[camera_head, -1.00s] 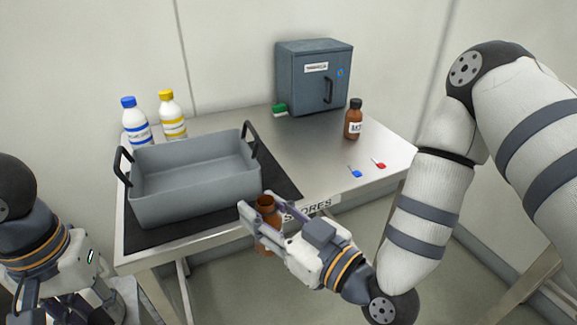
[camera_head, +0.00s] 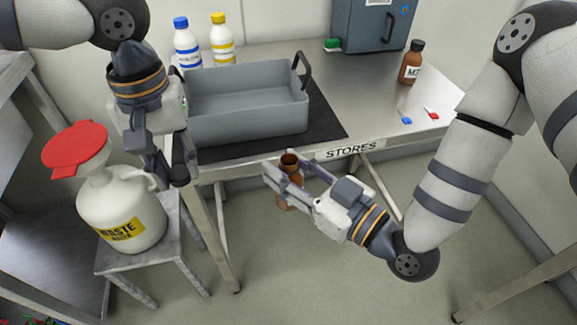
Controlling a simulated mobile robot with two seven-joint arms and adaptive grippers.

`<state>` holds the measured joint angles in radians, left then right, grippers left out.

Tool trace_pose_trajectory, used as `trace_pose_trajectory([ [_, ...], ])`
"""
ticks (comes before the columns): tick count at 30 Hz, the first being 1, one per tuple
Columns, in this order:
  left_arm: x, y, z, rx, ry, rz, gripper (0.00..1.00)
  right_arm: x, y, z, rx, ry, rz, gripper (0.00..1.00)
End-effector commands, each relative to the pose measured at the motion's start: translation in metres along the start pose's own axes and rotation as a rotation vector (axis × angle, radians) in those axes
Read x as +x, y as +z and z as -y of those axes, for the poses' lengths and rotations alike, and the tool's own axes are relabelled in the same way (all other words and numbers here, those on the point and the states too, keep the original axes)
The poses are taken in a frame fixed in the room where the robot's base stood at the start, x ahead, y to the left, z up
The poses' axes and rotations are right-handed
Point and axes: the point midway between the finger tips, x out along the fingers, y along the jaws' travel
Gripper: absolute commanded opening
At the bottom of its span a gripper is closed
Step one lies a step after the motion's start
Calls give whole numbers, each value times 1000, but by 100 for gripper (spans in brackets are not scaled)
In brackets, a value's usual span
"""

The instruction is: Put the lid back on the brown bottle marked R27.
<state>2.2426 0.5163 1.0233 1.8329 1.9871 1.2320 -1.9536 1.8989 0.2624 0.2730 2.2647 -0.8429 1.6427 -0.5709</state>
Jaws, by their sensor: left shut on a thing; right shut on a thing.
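A brown bottle (camera_head: 290,163) with an open, uncapped mouth is held in my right gripper (camera_head: 288,184), in front of the table's front edge. It looks nearly upright; any label on it is hidden by the fingers. My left gripper (camera_head: 168,172) points down at the table's left front corner, left of the bottle and apart from it. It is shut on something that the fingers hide. No loose lid shows. A second brown bottle (camera_head: 411,62), with a dark cap and a white label, stands at the right on the table; its marking is too small to read surely.
A grey tub (camera_head: 248,125) sits on a black mat. Behind it stand a blue-capped bottle (camera_head: 187,45) and a yellow-capped bottle (camera_head: 222,40). A grey cabinet (camera_head: 368,25) is at the back. A waste container with red funnel (camera_head: 122,210) stands on a stool near my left gripper.

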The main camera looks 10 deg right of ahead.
Motion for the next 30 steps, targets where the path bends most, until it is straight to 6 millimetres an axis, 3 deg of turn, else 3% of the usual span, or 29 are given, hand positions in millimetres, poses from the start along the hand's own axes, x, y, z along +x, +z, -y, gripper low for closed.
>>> trace_pose_trajectory([
  [4, -28, -14, -52, -32, -3, 0, 20, 0, -1, 0, 0, 0, -2, 0],
  [9, -56, -10, -113, -57, -5, 4, 20, 0, -1, 0, 0, 0, -2, 0],
  [15, -74, 4, -161, -70, -7, 8, 20, 0, -1, 0, 0, 0, -2, 0],
  [20, -79, 9, -175, -73, -7, 8, 20, 0, -1, 0, 0, 0, -2, 0],
  [30, -78, 10, -175, -73, -7, 9, 20, 0, -1, 0, 0, 0, -2, 0],
])
